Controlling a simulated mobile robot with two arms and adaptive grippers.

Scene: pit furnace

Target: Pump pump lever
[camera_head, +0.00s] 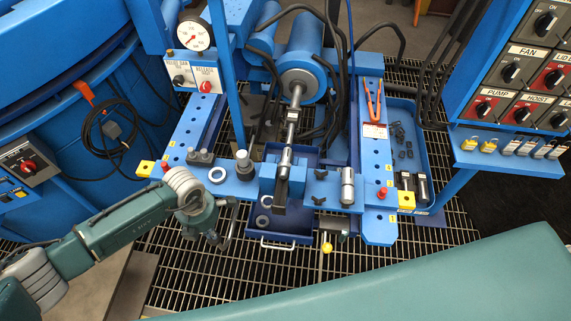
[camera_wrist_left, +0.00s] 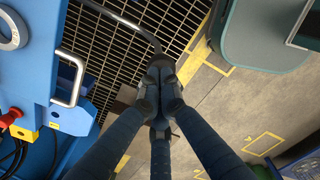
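A thin, dark curved rod, which I take to be the pump lever (camera_wrist_left: 125,20), comes in from the top of the left wrist view and meets my left fingertips. My left gripper (camera_wrist_left: 160,88) has its dark fingers drawn together at the rod's end, and they look shut on it. In the head view my left gripper (camera_head: 217,238) is low in front of the blue bench beam (camera_head: 325,192), above the floor grating. The wrist and fingers partly hide the rod's end there. My right gripper is in neither view.
A silver U-shaped handle (camera_wrist_left: 70,78) stands out from the blue bench close by. A blue tray (camera_head: 285,239), a yellow-knobbed rod (camera_head: 327,247) and a teal surface (camera_head: 450,275) lie to the right. Metal grating (camera_head: 205,275) covers the floor below.

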